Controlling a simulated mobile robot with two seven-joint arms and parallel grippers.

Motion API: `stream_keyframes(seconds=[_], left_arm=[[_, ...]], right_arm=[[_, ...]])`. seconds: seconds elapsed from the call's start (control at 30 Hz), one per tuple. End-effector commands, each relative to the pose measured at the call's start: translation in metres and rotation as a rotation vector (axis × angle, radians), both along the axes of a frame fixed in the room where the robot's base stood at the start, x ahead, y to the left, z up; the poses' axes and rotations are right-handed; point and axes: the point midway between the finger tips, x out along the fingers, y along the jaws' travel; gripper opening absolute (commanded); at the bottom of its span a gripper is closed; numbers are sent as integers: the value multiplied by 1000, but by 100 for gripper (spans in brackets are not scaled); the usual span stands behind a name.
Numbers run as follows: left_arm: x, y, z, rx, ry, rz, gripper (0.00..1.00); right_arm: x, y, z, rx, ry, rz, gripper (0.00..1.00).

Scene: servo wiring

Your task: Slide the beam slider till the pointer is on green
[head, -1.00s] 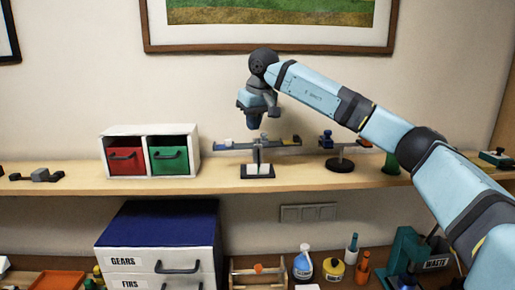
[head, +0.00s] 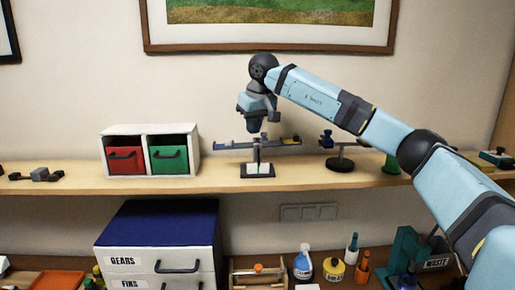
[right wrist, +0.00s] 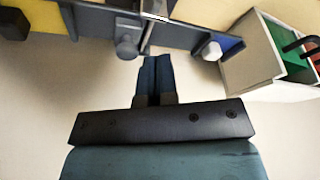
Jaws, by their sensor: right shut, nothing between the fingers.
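The beam (head: 284,141) lies across a post on a white-and-black base (head: 257,170) on the shelf. It is near level, its right end slightly higher in the head view. In the right wrist view the beam (right wrist: 185,33) runs across the top, with yellow, grey and blue parts. A grey knob (right wrist: 127,47) and a pale knob (right wrist: 212,50) stick out from it; I cannot tell which belongs to the slider. My right gripper (head: 254,130) is shut and empty just above the beam's middle; its fingers (right wrist: 153,62) show close to the beam. The pointer and green mark cannot be made out.
A white box with a red drawer (head: 125,159) and a green drawer (head: 169,160) stands left of the beam. A round-based stand (head: 340,164) is to its right. Bare shelf (head: 300,180) lies in front. A picture frame (head: 270,47) hangs above.

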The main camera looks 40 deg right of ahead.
Motion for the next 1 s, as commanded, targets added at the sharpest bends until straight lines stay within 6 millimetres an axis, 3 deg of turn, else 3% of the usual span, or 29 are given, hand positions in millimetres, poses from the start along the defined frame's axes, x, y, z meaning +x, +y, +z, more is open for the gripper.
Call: stream_keyframes(seconds=[0.63,1.0], left_arm=[[0,0,-5,0,0,0,55],[0,0,-5,0,-1,0,55]], right_arm=[[0,0,-20,0,-1,0,0],[-1,-2,-21,0,0,-1,0]])
